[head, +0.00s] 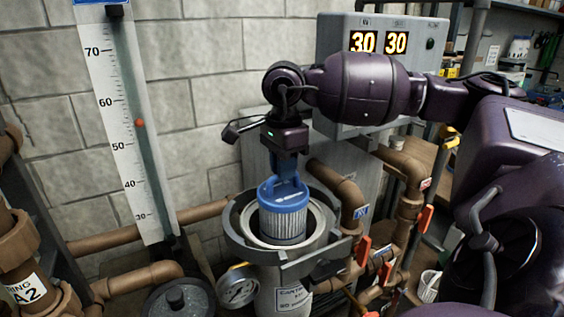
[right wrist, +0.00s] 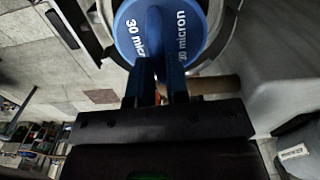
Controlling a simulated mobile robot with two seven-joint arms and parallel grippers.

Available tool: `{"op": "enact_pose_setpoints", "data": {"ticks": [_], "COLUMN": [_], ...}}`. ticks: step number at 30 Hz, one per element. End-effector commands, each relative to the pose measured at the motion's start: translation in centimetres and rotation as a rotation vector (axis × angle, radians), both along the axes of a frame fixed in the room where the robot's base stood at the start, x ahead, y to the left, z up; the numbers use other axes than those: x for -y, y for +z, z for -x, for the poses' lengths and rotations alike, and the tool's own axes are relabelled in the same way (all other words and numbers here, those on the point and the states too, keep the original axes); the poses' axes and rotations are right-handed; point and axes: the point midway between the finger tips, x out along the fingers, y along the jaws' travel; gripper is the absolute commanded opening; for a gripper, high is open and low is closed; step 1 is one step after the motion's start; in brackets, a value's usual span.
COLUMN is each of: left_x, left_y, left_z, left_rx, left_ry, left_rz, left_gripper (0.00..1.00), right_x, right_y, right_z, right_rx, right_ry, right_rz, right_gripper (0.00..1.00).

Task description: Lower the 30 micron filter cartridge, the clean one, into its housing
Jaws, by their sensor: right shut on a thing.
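The filter cartridge (head: 283,218) has a blue top with a handle and a white pleated body. In the right wrist view its blue cap (right wrist: 190,28) reads "30 micron". My right gripper (head: 289,176) is shut on the cartridge's handle from above. The cartridge hangs upright within the open rim of the grey housing (head: 240,235). Its lower end is at or inside the opening, and I cannot tell how deep it sits. The pleats show clean and pale. My left gripper is not in view.
Brown pipes (head: 345,190) with orange-red valve handles (head: 424,219) run close on the housing's right. A pressure gauge (head: 238,288) sits at its lower left. A tall scale board (head: 118,110) stands at left. A grey box (head: 345,50) showing "30 30" is behind my arm.

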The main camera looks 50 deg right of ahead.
Motion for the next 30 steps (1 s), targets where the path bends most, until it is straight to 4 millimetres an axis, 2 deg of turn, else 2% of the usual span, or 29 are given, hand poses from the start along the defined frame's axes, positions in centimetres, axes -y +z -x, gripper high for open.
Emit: {"op": "enact_pose_setpoints", "data": {"ticks": [18, 30], "left_x": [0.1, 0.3], "left_y": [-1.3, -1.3], "left_z": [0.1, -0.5], "left_rx": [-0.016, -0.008], "left_ry": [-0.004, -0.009], "left_rz": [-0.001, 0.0], "left_gripper": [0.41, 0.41], "right_x": [0.0, 0.0], "right_y": [-3.0, -4.9], "right_z": [0.0, 0.0], "right_rx": [-0.001, -0.001], "right_ry": [-0.001, 0.0], "right_rz": [0.002, 0.001], "right_gripper": [0.0, 0.0]}}
